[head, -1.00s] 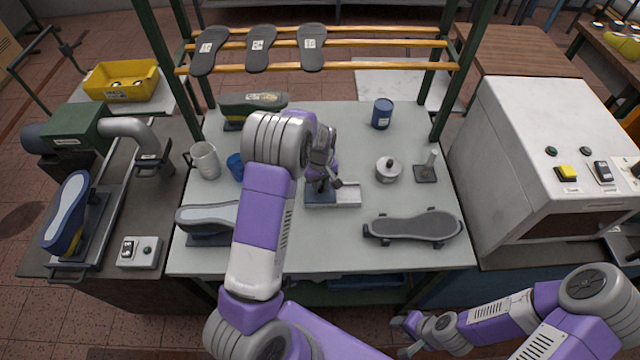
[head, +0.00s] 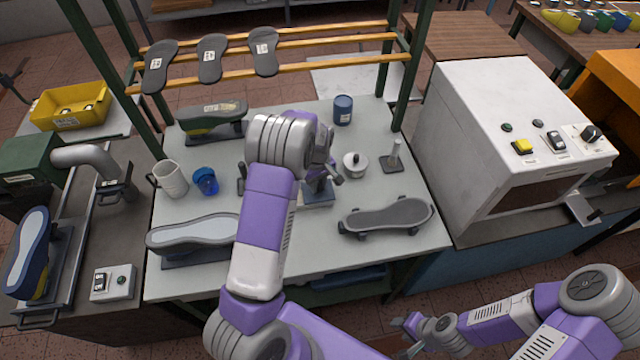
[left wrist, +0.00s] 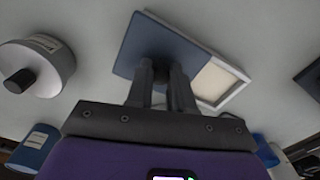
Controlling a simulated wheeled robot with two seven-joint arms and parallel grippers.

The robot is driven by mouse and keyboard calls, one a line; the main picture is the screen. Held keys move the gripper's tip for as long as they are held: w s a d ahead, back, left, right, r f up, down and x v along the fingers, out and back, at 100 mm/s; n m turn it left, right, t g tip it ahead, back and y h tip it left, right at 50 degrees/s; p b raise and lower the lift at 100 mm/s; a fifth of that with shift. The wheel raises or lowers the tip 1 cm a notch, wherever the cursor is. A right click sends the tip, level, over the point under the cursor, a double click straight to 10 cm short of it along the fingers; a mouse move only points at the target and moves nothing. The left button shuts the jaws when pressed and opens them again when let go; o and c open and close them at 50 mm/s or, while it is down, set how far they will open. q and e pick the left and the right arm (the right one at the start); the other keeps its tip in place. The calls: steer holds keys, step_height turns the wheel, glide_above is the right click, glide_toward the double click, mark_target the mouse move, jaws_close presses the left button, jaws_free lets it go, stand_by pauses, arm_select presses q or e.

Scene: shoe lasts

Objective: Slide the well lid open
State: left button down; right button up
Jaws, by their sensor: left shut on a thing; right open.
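The well is a small pale tray with a blue sliding lid (head: 318,196), mostly hidden behind my left arm in the head view. In the left wrist view, the blue lid (left wrist: 140,50) covers one side of the well. The well's cream inside (left wrist: 213,82) shows open in its pale frame beside the lid. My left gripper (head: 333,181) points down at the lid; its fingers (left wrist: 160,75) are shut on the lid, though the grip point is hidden. My right gripper (head: 404,337) is open and empty, low in front of the table.
A blue can (head: 343,110) is behind. A mug (head: 170,178), blue cup (head: 205,181) and shoe last (head: 190,233) are at left.

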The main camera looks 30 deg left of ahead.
mark_target(319, 185)
arm_select(q)
steer(key=shift+w+d, duration=0.1)
steer(key=c, duration=1)
jaws_free()
steer(key=shift+w+d, duration=0.1)
step_height(319, 185, up, 8)
steer(key=shift+f, duration=0.15)
